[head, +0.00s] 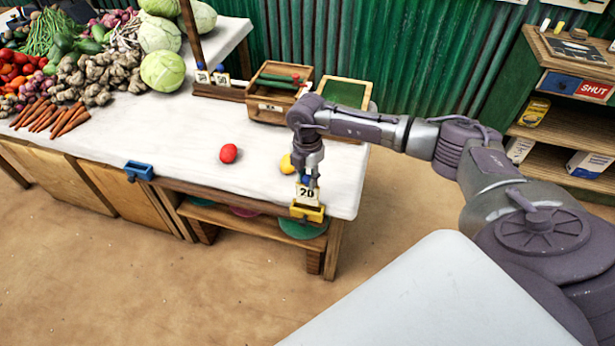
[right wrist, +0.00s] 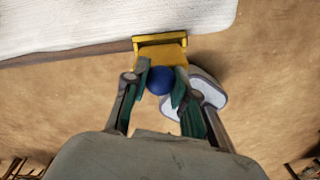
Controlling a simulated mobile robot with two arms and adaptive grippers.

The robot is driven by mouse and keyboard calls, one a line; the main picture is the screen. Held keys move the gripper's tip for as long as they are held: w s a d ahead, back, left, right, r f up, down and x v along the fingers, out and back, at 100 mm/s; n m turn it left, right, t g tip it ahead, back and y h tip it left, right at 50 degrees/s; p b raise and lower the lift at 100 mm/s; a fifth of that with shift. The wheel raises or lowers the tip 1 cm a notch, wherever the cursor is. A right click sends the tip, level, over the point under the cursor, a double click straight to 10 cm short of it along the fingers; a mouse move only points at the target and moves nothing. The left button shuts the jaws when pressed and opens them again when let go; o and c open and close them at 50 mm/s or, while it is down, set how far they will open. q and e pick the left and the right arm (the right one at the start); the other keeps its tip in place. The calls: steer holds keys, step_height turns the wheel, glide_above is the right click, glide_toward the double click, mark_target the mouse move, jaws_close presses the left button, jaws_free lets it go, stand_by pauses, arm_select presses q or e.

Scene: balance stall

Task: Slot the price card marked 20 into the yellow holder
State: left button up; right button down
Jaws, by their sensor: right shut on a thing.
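The price card marked 20 (head: 306,192) is white and hangs upright under my right gripper (head: 307,178). My right gripper is shut on the card's blue knob, which shows between the fingers in the right wrist view (right wrist: 159,81). The yellow holder (head: 307,213) is fixed at the front edge of the table, near its right corner; it also shows just beyond the fingertips in the right wrist view (right wrist: 160,40). In the head view the card's lower edge meets the holder's top; I cannot tell whether it sits in the slot. My left gripper is not in view.
A blue holder (head: 138,171) is on the same front edge, further left. A red object (head: 228,153) and a yellow one (head: 287,163) lie on the white tabletop (head: 190,130). Two other cards (head: 211,77) stand in a wooden rack behind. Vegetables fill the left.

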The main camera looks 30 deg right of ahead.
mark_target(307, 185)
steer(key=shift+f, duration=0.15)
steer(key=shift+f+b, duration=1)
steer(key=shift+f, duration=0.3)
steer(key=shift+f, duration=0.1)
steer(key=f+b, duration=0.1)
steer(key=b, duration=0.5)
steer(key=shift+f, duration=0.3)
steer(key=shift+r, duration=0.35)
